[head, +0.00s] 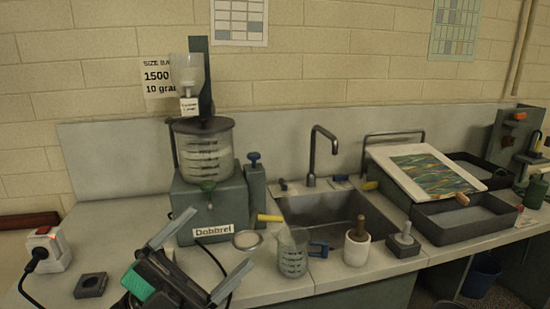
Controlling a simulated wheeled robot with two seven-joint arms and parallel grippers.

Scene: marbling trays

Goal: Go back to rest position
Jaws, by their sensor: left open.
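My left gripper (222,237) is at the lower left of the head view, above the front of the counter. Its two fingers are spread apart and nothing is between them. It is in front of the grey dispenser base (210,198) labelled "Dobbref", apart from it as far as I can tell. A clear measuring beaker (292,256) stands just right of the fingers. My right gripper is not in view.
A sink (330,212) with a tap is in the middle. A white mortar (357,249) and a grey weight-like block (403,241) stand at the front edge. Dark trays (450,231) and a marbled sheet (433,173) are at right. A socket box (47,250) is at left.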

